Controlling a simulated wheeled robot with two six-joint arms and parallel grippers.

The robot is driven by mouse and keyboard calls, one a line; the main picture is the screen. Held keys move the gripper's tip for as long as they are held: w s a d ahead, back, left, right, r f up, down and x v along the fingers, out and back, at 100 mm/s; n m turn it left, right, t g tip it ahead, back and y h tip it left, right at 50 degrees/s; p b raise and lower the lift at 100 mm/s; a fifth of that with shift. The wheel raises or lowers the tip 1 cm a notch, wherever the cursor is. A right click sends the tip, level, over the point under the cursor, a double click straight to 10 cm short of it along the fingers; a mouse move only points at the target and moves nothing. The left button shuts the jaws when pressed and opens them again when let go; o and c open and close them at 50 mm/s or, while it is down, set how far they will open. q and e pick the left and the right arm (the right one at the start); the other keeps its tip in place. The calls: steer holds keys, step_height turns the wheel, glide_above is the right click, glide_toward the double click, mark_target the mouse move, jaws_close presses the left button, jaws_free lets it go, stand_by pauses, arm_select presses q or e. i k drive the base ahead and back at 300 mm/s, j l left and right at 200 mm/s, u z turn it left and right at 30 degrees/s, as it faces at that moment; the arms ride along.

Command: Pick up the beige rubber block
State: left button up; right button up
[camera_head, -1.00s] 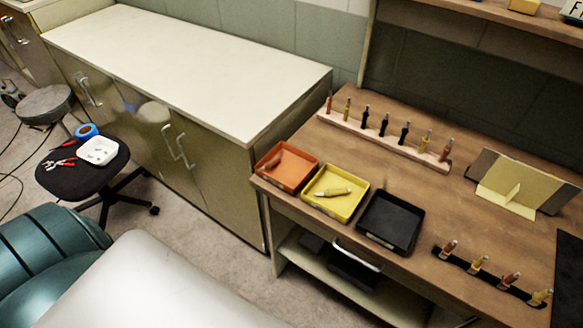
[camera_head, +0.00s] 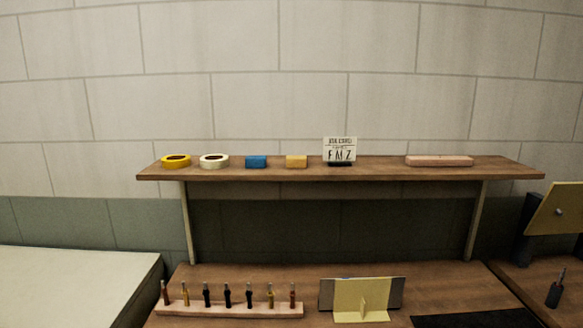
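A small tan-beige block (camera_head: 296,161) sits on the raised wooden shelf (camera_head: 380,174) against the wall, left of the middle of the head view. A blue block (camera_head: 256,162) lies just left of it, apart from it. A white sign card (camera_head: 340,149) with dark lettering stands to its right. A longer pinkish block (camera_head: 440,161) lies farther right on the same shelf. Nothing covers the tan-beige block's front. Neither of my grippers is in view.
A yellow tape roll (camera_head: 176,161) and a white tape roll (camera_head: 214,161) lie on the shelf's left. Below, the wooden bench holds a rack (camera_head: 230,310) of several upright tools and a yellow stand (camera_head: 361,300). A white counter (camera_head: 75,285) is at the left.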

mark_target(293, 162)
steer(key=u, duration=3.5)
steer(key=z, duration=3.6)
steer(key=i+j+u, duration=0.2)
steer(key=i+u, duration=0.55)
